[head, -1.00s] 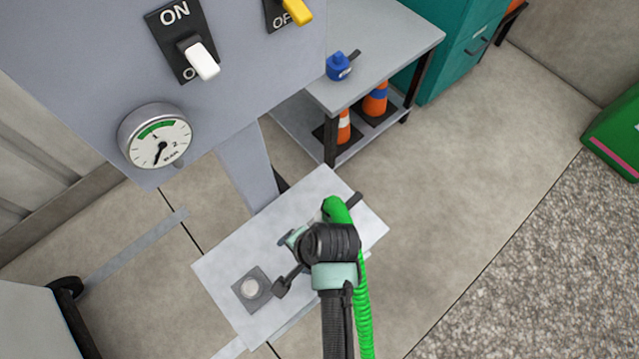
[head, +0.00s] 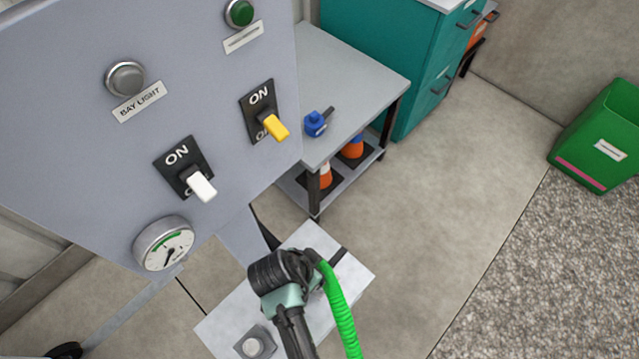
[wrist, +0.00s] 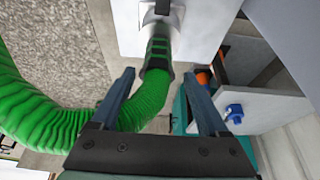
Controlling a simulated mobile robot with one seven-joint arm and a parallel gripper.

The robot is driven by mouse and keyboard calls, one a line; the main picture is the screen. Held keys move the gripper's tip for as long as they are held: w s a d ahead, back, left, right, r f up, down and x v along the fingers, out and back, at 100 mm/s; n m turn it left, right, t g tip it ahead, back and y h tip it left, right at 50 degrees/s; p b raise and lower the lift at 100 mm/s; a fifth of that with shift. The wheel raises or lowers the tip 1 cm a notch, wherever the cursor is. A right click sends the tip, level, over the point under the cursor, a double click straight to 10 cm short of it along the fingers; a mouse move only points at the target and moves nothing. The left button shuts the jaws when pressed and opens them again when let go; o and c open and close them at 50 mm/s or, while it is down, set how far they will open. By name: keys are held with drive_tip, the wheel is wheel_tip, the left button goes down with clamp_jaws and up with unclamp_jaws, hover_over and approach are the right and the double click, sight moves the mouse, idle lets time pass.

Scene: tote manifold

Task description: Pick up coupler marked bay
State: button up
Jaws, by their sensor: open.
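A green ribbed hose (head: 345,320) runs beside my arm in the head view. In the wrist view the hose (wrist: 150,100) ends in a dark collar-like coupler (wrist: 158,52), seated at a grey fitting (wrist: 163,12) on a pale plate. I can read no "bay" mark on it. My gripper (wrist: 158,78) is open, with its two blue-grey fingers apart on either side of the hose just behind the coupler. I cannot tell whether they touch it. In the head view my wrist hides the fingers and the coupler.
A grey panel (head: 75,150) with switches and a gauge (head: 164,244) stands close on the left. A blue valve-like part (head: 316,123) sits on the grey bench (head: 350,75). Open floor lies right.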

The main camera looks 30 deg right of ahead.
drive_tip(key=shift+x, duration=2.85)
drive_tip(key=shift+s, duration=0.2)
clamp_jaws()
